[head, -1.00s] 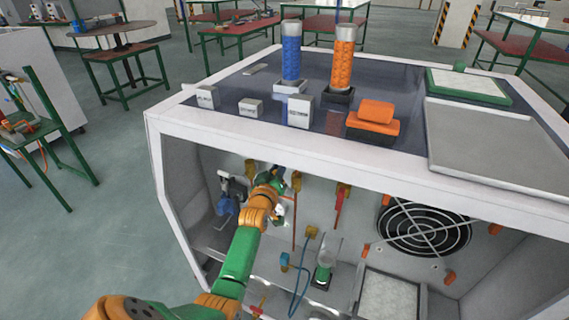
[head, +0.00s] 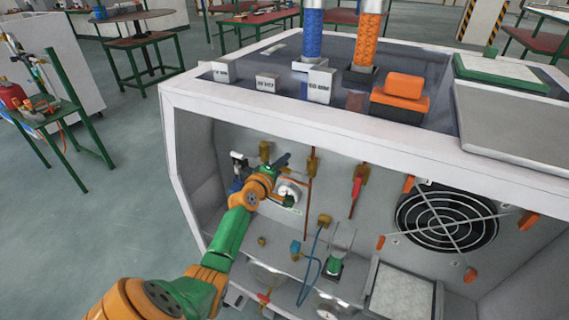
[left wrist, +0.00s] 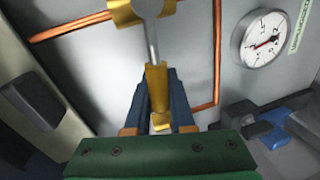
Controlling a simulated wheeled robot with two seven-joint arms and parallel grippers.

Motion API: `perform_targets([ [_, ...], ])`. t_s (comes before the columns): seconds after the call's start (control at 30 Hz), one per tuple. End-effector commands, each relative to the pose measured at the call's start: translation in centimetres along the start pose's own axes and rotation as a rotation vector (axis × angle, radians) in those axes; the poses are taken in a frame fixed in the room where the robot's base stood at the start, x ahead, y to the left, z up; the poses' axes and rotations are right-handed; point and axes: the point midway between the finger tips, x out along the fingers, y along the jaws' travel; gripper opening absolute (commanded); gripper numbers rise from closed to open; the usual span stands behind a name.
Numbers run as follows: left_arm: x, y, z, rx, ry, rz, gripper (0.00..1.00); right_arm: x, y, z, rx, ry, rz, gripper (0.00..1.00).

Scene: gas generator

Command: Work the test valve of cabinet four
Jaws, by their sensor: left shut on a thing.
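My left gripper (head: 283,161) reaches into the open front of the white cabinet (head: 330,128), near the upper left of its back panel. In the left wrist view its blue fingers (left wrist: 159,100) are shut on the yellow lever (left wrist: 157,82) of a valve. The lever hangs on a grey stem from the brass valve body (left wrist: 143,10), which sits on a copper pipe. A round white gauge (left wrist: 264,38) is to the right of the valve; it also shows beside my wrist in the head view (head: 289,191). My right gripper is out of view.
Other brass valves (head: 313,163) and a red-handled one (head: 357,187) are to the right inside the cabinet. A black fan grille (head: 447,218) is further right. A blue hose (head: 313,260) and a green-based glass vessel (head: 335,264) are below.

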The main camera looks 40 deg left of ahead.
Motion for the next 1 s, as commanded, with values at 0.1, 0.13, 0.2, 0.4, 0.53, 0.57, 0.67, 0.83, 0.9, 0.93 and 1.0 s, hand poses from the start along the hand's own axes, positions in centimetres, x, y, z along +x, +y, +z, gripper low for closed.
perform_targets([
  [0.1,0.14,-0.71,0.10,-0.056,-0.012,-0.001,0.00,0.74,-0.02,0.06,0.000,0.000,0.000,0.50],
  [0.13,0.16,-0.78,0.12,-0.069,-0.015,-0.001,0.00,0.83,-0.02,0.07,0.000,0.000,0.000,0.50],
  [0.2,0.19,-0.93,0.16,-0.093,-0.020,-0.001,0.00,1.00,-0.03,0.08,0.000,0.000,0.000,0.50],
  [0.4,0.24,-1.12,0.22,-0.137,-0.029,0.000,0.00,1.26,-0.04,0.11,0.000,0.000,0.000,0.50],
  [0.53,0.24,-1.15,0.23,-0.149,-0.031,0.000,0.00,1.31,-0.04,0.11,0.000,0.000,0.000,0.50],
  [0.57,0.24,-1.15,0.23,-0.150,-0.031,0.000,0.00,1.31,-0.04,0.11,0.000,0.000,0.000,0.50],
  [0.67,0.24,-1.15,0.25,-0.152,-0.032,-0.001,0.00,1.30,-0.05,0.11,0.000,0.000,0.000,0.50],
  [0.83,0.24,-1.17,0.27,-0.152,-0.032,-0.001,0.00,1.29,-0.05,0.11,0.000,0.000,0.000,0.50],
  [0.9,0.24,-1.18,0.27,-0.151,-0.032,-0.001,0.00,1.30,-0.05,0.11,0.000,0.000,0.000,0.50],
  [0.93,0.24,-1.18,0.27,-0.151,-0.032,-0.001,0.30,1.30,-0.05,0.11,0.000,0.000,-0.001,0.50],
  [1.0,0.24,-1.18,0.27,-0.151,-0.032,-0.001,0.49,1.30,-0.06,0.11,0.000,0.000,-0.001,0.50],
])
